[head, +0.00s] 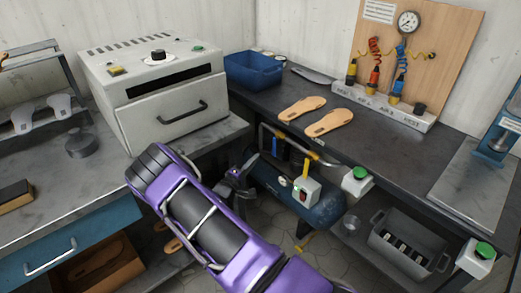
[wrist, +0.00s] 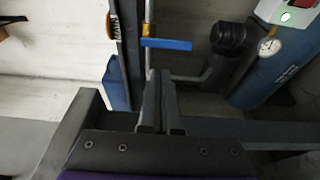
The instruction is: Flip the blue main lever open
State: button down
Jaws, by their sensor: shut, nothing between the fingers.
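The blue main lever (wrist: 167,44) sticks out to the right from a yellow valve body (wrist: 149,30) in the wrist view. It lies crosswise to the thin pipe (wrist: 149,60). In the head view the lever (head: 274,146) is a small blue bar at the pipe under the front edge of the dark bench. My gripper (wrist: 159,75) is shut and empty, its fingertips just below the lever in the wrist view and seemingly apart from it. In the head view my gripper (head: 237,182) is left of and lower than the lever, partly hidden by my purple arm.
A blue compressor tank (head: 325,211) with a switch box (head: 306,192) stands under the dark bench (head: 400,146). A gauge (wrist: 268,46) and a black cylinder (wrist: 234,40) sit right of the lever. The oven (head: 160,95) stands on the left bench.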

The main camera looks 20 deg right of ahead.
jog(key=f, duration=0.3)
jog(key=shift+s+a+y, duration=0.1)
jog(key=shift+s+y, duration=0.1)
jog(key=shift+y, duration=0.1)
jog(key=x, duration=1)
jog(key=shift+b, duration=0.45)
